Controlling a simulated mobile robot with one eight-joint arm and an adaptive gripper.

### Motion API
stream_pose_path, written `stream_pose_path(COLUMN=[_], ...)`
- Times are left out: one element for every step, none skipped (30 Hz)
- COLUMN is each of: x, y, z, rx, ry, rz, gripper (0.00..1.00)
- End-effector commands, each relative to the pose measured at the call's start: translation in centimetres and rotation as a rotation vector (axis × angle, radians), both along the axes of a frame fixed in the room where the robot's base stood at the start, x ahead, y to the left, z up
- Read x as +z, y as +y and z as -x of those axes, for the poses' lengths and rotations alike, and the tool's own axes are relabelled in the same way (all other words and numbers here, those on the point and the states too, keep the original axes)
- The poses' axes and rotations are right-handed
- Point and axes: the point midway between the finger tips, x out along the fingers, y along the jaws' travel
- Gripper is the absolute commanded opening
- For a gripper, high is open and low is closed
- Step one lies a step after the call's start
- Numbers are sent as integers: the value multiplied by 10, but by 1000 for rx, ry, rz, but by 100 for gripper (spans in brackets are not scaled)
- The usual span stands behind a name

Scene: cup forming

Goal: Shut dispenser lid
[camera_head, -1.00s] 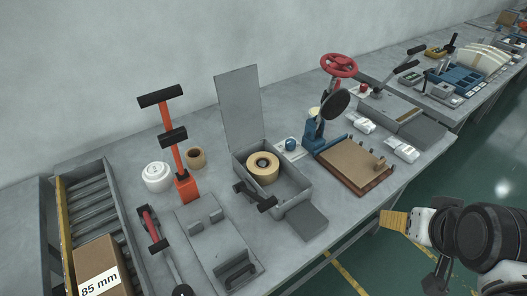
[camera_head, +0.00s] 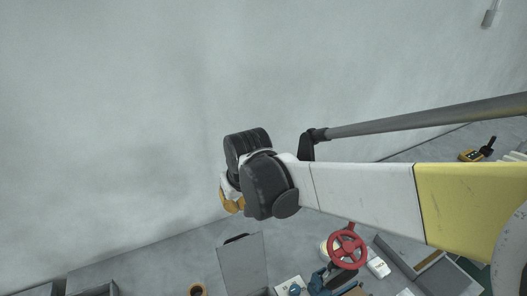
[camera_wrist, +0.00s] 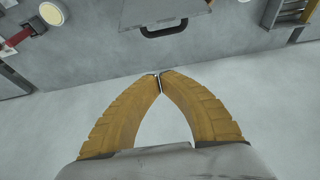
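The dispenser lid (camera_head: 243,264) is a flat grey panel standing open at the bottom of the head view. The dispenser box under it is below the picture edge. In the wrist view a grey panel that looks like the lid (camera_wrist: 165,9) shows at the top, with a black handle (camera_wrist: 164,30). My gripper (camera_head: 232,205) is raised against the wall, above and apart from the lid. In the wrist view my gripper's yellow fingers (camera_wrist: 160,78) meet at the tips, with nothing between them. The handle is ahead of the tips, not touched.
A red handwheel (camera_head: 347,246) on a blue press stands right of the lid. In the wrist view a round pale item (camera_wrist: 53,13) and a red-handled tool (camera_wrist: 15,38) lie left. Open space surrounds my gripper.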

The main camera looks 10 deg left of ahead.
Motion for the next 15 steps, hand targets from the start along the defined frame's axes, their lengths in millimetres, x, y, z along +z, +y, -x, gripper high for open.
stream_pose_path(x=[3,1,-2,-4,-7,-11,-15,-20,-26,-32,-38,-46,-52,-59,-67], y=[9,12,15,17,18,19,19,20,21,23,24,26,27,29,31], z=[2,2,3,2,2,0,0,-2,-3,-5,-7,-9,-11,-13,-15], rx=[14,18,22,23,24,23,23,23,22,22,22,22,22,22,22], ry=[4,4,6,7,6,7,7,7,6,6,6,6,6,6,6], rz=[3,4,5,6,6,6,6,6,5,5,5,5,5,5,5], gripper=[0,0,0,0,0,0,0,0,0,0,0,0,0,0,0])
